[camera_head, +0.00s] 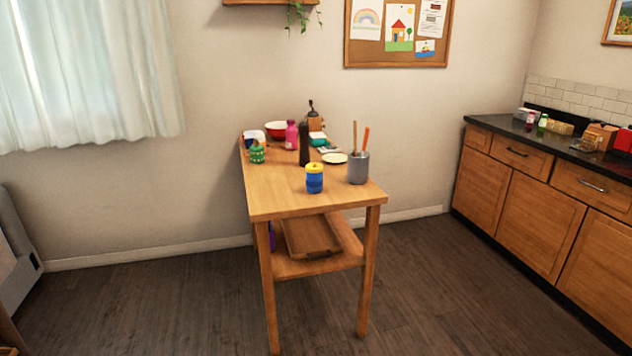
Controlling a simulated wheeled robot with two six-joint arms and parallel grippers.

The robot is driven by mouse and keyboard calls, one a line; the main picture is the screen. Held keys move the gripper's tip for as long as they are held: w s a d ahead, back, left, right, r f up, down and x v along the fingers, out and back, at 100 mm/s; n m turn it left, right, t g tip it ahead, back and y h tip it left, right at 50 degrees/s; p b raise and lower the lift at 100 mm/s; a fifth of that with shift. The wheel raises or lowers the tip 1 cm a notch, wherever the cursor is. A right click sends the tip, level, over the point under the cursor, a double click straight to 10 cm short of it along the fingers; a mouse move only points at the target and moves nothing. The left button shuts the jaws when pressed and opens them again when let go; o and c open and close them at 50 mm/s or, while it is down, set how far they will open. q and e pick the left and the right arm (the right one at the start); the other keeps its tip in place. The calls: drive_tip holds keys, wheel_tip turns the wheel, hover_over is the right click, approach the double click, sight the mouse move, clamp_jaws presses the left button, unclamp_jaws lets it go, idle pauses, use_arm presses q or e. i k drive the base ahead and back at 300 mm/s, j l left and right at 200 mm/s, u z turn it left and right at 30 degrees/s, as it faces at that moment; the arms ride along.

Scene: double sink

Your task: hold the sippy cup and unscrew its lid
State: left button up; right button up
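What looks like the sippy cup is a small blue cup (314,184) with a yellow lid (314,168). It stands upright near the front of the wooden table (285,203). The lid sits on top of the cup. A green container (257,152) with a small top stands farther back at the table's left edge; it is too small to tell what it is. Neither of my grippers shows in the head view, and nothing touches the cup.
A grey utensil crock (358,170) stands right of the cup. Behind are a dark pepper mill (304,146), pink bottle (291,135), red bowl (276,130) and white plate (334,158). The table's front is clear. A counter (520,140) runs along the right; open floor lies between.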

sight(314, 180)
drive_tip(key=z, duration=0.25)
drive_tip(key=i+j+z, duration=0.4)
drive_tip(key=j+z, duration=0.2)
drive_tip(key=i+j+z, duration=0.15)
drive_tip(key=j+z, duration=0.15)
drive_tip(key=j, duration=0.2)
